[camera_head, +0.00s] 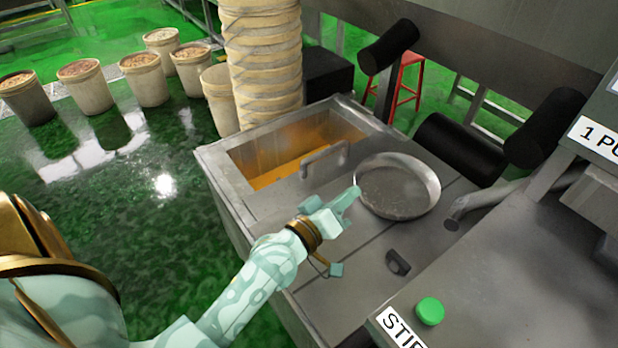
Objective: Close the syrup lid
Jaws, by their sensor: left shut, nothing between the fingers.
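The syrup tank (212,165) is a grey metal box in the middle of the view. Its back left opening is uncovered, and orange syrup (283,174) shows inside. A flat grey lid (290,200) with a raised metal bar handle (323,158) lies on the tank top, in front of and beside the opening. My left gripper (350,197) is shut and empty. It is above the tank top, in front of the bar handle, and its tips appear close to the left rim of a round metal pan (398,187). My right gripper is not in view.
A black handle (397,262) sits on the tank top nearer me. A machine panel with a green button (430,311) stands at the lower right. A pipe (480,200) ends right of the pan.

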